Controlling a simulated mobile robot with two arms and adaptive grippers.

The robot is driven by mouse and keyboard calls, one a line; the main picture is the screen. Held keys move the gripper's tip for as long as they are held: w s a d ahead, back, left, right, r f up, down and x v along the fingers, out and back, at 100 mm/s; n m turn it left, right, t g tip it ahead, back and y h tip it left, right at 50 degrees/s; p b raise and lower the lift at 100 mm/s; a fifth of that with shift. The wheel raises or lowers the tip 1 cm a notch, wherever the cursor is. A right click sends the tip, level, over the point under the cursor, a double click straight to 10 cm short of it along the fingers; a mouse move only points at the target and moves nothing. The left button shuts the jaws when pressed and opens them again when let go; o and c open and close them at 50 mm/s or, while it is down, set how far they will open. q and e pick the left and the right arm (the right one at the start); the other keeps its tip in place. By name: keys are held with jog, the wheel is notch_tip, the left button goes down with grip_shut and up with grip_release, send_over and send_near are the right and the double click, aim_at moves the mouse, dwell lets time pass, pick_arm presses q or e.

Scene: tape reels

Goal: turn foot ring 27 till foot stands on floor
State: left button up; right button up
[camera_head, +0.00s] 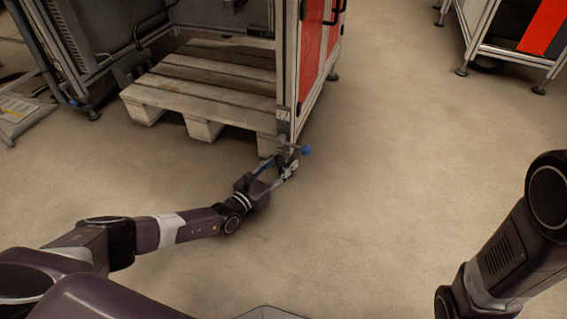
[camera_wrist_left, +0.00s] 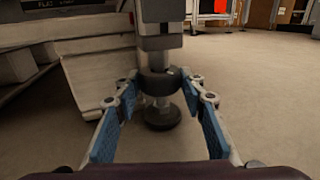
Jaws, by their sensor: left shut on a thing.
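The corner post of the machine frame carries a label reading 27 (camera_head: 283,115) near its lower end. Under it, in the left wrist view, is a dark foot ring (camera_wrist_left: 158,84) on a metal stem. Below the ring is a round dark foot (camera_wrist_left: 163,117); I cannot tell whether it touches the floor. My left gripper (camera_head: 284,160) is at the base of the post, and in the left wrist view (camera_wrist_left: 161,80) its fingertips are shut on the ring from both sides. In the head view the fingers largely hide the ring and foot. My right gripper is out of view.
A wooden pallet (camera_head: 208,88) lies inside the frame, left of the post. Another machine with a red panel (camera_head: 541,27) stands at the back right. The floor (camera_head: 400,160) between is clear.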

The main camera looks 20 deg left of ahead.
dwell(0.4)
pick_arm(q)
jog(key=o, duration=1.2)
jog(key=shift+s, duration=0.1)
jog(key=v, duration=1.2)
jog(key=shift+a, duration=0.1)
